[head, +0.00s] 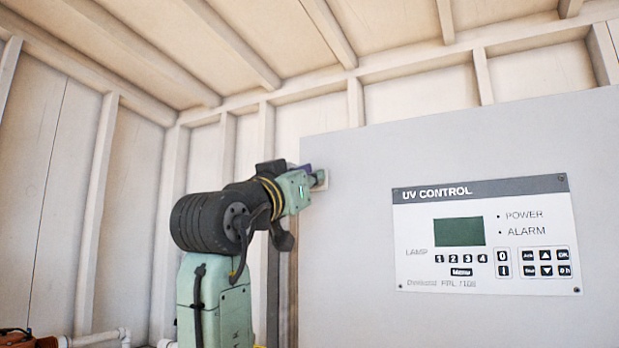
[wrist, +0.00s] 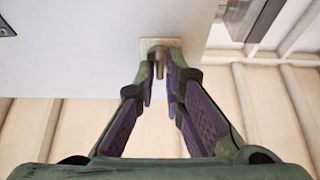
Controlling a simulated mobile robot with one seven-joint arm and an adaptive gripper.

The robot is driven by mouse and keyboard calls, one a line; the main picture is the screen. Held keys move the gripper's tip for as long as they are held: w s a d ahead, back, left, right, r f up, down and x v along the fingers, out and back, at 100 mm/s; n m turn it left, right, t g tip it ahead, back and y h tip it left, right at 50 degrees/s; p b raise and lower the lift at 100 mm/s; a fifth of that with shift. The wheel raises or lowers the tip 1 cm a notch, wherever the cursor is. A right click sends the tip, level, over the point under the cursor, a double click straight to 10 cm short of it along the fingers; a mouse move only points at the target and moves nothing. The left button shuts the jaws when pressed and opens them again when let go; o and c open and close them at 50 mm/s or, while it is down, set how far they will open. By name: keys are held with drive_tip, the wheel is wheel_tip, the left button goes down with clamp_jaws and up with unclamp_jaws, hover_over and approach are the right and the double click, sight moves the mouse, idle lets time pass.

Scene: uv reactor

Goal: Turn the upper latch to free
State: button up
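The upper latch (wrist: 159,68) is a small metal peg on a pale square plate (wrist: 173,43) at the edge of the grey cabinet panel. In the wrist view it stands between the tips of my gripper (wrist: 159,82). The two purple-padded fingers are apart, one on each side of the peg, and I see no clear contact. In the head view my gripper (head: 311,178) is at the panel's upper left edge. The pale plate (head: 323,180) shows just past it, and the peg is mostly hidden by the fingers.
The grey cabinet panel (head: 350,235) fills the right side of the head view. It carries a UV control box (head: 487,235) with a screen and buttons. White pipes (head: 95,339) run low at the left. Pale panelled walls and ceiling beams surround the space.

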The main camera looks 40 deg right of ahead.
clamp_jaws()
drive_tip(key=shift+m, duration=0.4)
drive_tip(key=m+g, duration=0.2)
drive_tip(key=m, duration=0.3)
drive_tip(key=m+g, duration=0.3)
drive_tip(key=m, duration=0.3)
drive_tip(key=m+g+y, duration=0.1)
drive_tip(key=m+g, duration=0.1)
drive_tip(key=m, duration=0.3)
drive_tip(key=shift+a+r+m+g, duration=0.1)
drive_tip(key=shift+m+g, duration=0.3)
drive_tip(key=m+y, duration=0.1)
drive_tip(key=m, duration=0.1)
drive_tip(key=m+y, duration=0.1)
drive_tip(key=m, duration=0.1)
drive_tip(key=shift+m+g, duration=0.3)
drive_tip(key=shift+m, duration=0.1)
